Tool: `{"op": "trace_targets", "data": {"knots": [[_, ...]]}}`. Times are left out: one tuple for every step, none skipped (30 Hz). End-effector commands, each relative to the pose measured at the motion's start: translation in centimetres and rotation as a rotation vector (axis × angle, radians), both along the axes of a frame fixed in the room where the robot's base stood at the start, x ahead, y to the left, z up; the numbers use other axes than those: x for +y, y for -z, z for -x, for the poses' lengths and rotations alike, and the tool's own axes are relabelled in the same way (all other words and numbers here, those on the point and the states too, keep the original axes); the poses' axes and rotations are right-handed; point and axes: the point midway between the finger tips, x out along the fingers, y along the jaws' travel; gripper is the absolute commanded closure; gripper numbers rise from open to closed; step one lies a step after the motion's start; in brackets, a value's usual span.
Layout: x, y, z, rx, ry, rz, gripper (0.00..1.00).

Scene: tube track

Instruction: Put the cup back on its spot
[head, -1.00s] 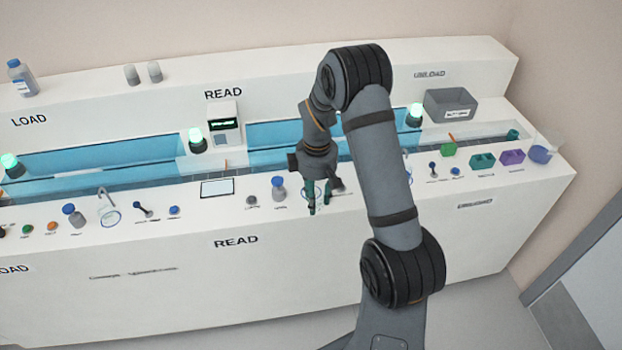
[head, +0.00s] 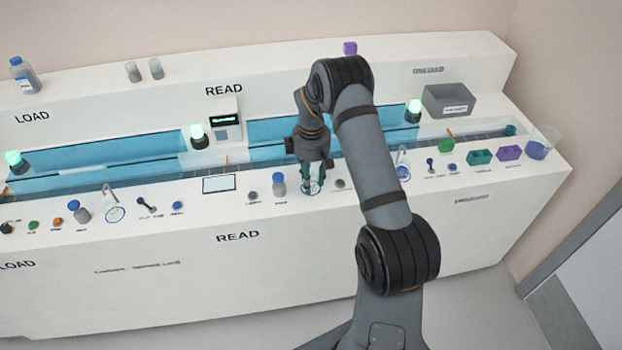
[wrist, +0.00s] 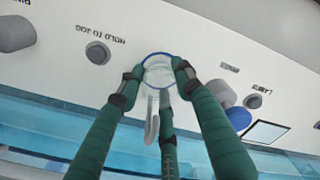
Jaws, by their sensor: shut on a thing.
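My gripper (head: 315,186) points down at the bench front, right of the READ screen. In the wrist view my gripper (wrist: 158,78) has its green fingers closed around a clear cup (wrist: 159,73). The cup is faint and mostly hidden by the fingers in the head view. A blue ring (wrist: 146,57) shows around it at the fingertips; it appears to be the marked spot on the white counter. I cannot tell whether the cup's base touches the counter. A pale curved spout (wrist: 152,118) stands close beside the cup, between the fingers.
A blue-capped bottle (head: 279,184) and a grey knob (head: 253,196) stand left of my gripper. Another grey knob (wrist: 97,52) is close by. The tablet-like panel (head: 219,184) lies farther left. Blue track channels run behind.

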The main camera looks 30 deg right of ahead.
Motion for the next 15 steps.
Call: {"op": "trace_targets", "data": {"knots": [[0.01, 0.08, 0.0, 0.0, 0.0, 0.0, 0.91], [0.01, 0.18, 0.01, 0.0, 0.0, 0.0, 0.91], [0.02, 0.34, 0.01, 0.0, 0.0, 0.0, 0.91], [0.02, 0.46, 0.01, 0.0, 0.0, 0.0, 0.91], [0.01, 0.35, 0.01, 0.0, 0.0, 0.0, 0.65], [0.01, 0.29, 0.01, 0.0, 0.0, 0.0, 0.62], [0.01, 0.29, 0.01, 0.0, 0.0, 0.0, 0.6], [0.02, 0.29, 0.01, 0.0, 0.0, 0.0, 0.59], [0.02, 0.29, 0.01, 0.0, 0.0, 0.0, 0.56], [0.02, 0.28, 0.01, 0.0, 0.0, 0.0, 0.55], [0.01, 0.28, 0.01, 0.0, 0.0, 0.0, 0.53], [0.02, 0.28, 0.01, 0.0, 0.0, 0.0, 0.5], [0.02, 0.28, 0.01, 0.0, 0.0, 0.0, 0.49], [0.01, 0.28, 0.01, 0.0, 0.0, 0.0, 0.47], [0.01, 0.28, 0.02, 0.0, 0.0, 0.0, 0.47]]}}
